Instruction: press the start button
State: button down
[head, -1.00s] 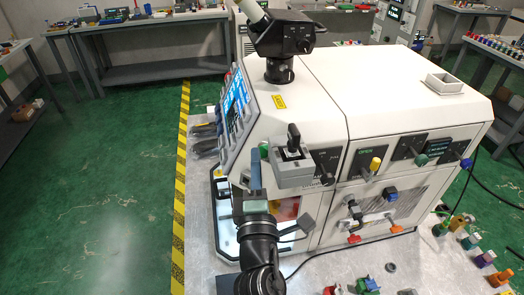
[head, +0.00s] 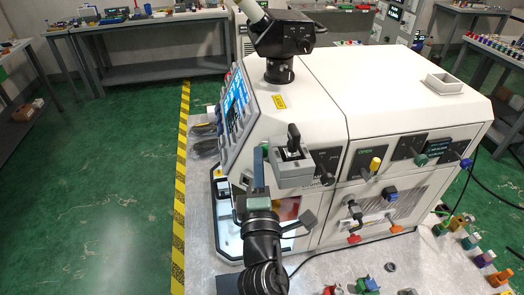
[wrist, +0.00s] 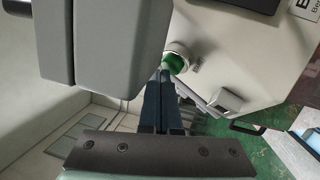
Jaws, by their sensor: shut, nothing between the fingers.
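In the head view my gripper (head: 258,152) is upright in front of the machine's left front corner, beside a grey joystick box (head: 294,170). The green button is hidden in the head view.
The white machine (head: 395,95) fills the centre right, with a screen (head: 236,104) on its left face. The grey box hangs close to the fingers. Levers and coloured knobs line the front. Small coloured parts lie on the bench at lower right. Green floor is clear at left.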

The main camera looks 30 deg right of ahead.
jog(key=shift+d, duration=0.15)
dwell(0.4)
jog(key=shift+s+a+r, duration=0.2)
jog(key=shift+s+a, duration=0.1)
jog(key=shift+a, duration=0.35)
jog(key=shift+a, duration=0.1)
jog(key=a, duration=0.1)
jog(key=s+a+r, duration=0.1)
jog(key=s+a, duration=0.1)
jog(key=a, duration=0.1)
jog(key=shift+s+r+b, duration=0.15)
jog(key=shift+r+b, duration=0.15)
jog(key=shift+b, duration=0.05)
jog(key=shift+r, duration=0.1)
dwell(0.5)
